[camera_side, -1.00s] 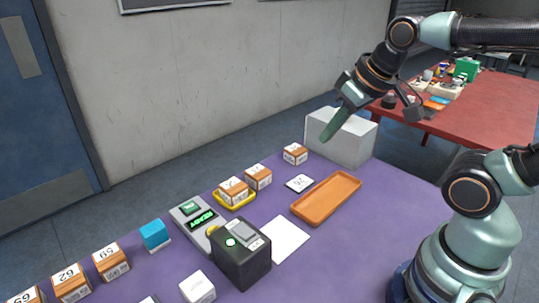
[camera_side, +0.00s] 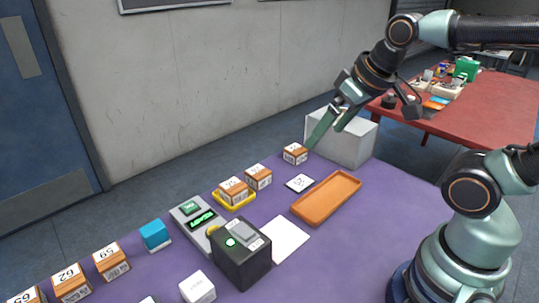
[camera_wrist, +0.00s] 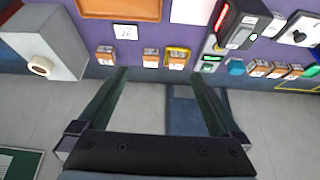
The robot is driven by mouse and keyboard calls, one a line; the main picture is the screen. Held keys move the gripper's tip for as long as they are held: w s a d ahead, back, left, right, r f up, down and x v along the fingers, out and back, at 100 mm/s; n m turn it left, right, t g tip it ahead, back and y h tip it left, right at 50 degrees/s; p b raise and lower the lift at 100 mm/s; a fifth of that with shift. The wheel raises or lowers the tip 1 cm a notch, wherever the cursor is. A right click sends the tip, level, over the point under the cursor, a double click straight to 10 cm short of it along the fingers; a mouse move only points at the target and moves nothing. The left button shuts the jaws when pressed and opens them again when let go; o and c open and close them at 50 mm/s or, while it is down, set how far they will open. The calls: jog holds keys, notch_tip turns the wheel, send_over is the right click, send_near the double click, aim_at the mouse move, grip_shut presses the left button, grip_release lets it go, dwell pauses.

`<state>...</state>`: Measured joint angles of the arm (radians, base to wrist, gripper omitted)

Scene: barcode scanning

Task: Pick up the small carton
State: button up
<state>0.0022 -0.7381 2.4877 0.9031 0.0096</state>
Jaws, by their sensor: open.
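Several small brown cartons with white labels stand on the purple table. One carton (camera_side: 295,153) is near the white box; it also shows in the wrist view (camera_wrist: 105,55). A second carton (camera_side: 258,177) stands left of it, and another (camera_side: 234,189) sits in a yellow tray. More numbered cartons (camera_side: 111,262) stand at the front left. Which one is the task's small carton I cannot tell. My gripper (camera_side: 325,134) is open and empty, its fingers spread above the table's far end, close to the first carton in the side view. The fingers also show in the wrist view (camera_wrist: 160,73).
A large white box (camera_side: 345,143) stands behind my fingers. An orange tray (camera_side: 325,199), a small labelled card (camera_side: 299,183) and a white sheet (camera_side: 287,240) lie on the table. A black device (camera_side: 240,262) and a grey display unit (camera_side: 190,208) stand nearer the front.

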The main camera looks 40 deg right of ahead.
jog(key=w+d+r+m+g, duration=0.25)
jog(key=w+d+m, duration=0.2)
jog(key=w, duration=0.35)
jog(key=m+g, duration=0.3)
jog(key=m, duration=1.1)
send_over(296, 149)
notch_tip(296, 149, down, 16)
notch_tip(296, 149, down, 11)
jog(key=shift+f, duration=0.1)
jog(key=c, duration=1.3)
jog(key=shift+c, duration=0.9)
jog(key=shift+r, duration=0.2)
